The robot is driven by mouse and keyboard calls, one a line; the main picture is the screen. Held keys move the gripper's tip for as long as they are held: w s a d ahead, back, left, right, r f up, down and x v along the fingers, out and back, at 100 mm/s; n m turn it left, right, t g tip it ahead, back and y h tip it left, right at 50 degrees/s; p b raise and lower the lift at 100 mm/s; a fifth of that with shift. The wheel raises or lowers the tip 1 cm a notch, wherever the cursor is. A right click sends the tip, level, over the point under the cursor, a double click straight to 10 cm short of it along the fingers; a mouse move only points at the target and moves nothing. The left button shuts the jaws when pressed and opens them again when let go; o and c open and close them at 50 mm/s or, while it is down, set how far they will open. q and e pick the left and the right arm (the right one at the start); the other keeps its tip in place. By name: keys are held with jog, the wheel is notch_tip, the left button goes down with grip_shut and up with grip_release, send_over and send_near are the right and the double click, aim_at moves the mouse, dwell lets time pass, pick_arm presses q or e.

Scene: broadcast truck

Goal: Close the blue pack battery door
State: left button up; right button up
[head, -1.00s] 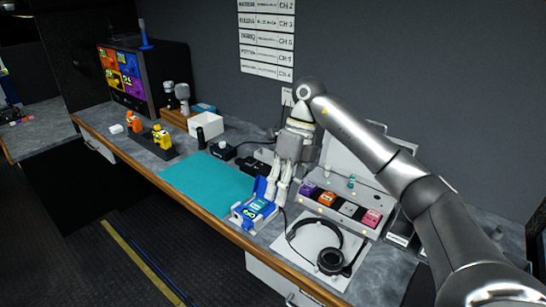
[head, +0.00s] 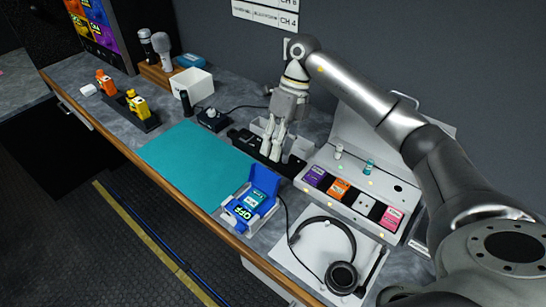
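The blue pack (head: 232,209) sits at the front edge of the counter, just right of the teal mat. Its small screen reads OFF in green. A blue door-like panel (head: 264,180) stands raised at its back right side, so the pack looks open. A lighter blue labelled piece shows inside. My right gripper (head: 270,159) points down behind the pack, apart from it, near a black tray. Its fingers look close together with nothing visible between them; whether they are fully shut is unclear. My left gripper is not in view.
The teal mat (head: 190,160) is clear. Headphones (head: 341,276) lie on a white pad at front right. A sloped panel holds purple, orange and pink packs (head: 392,217). A white box (head: 192,84), black device (head: 212,119) and yellow item (head: 138,106) stand farther left.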

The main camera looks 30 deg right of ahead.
aim_at(270, 170)
jog(key=x, duration=0.4)
jog(key=shift+w+a+f+p, duration=0.1)
jog(key=shift+f+p, duration=0.2)
jog(key=shift+p, duration=0.1)
jog(key=shift+f, duration=0.15)
jog(key=c, duration=0.5)
jog(key=shift+c, duration=1)
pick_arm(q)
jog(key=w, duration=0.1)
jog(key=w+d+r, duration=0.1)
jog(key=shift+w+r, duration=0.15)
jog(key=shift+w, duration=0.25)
pick_arm(e)
grip_shut()
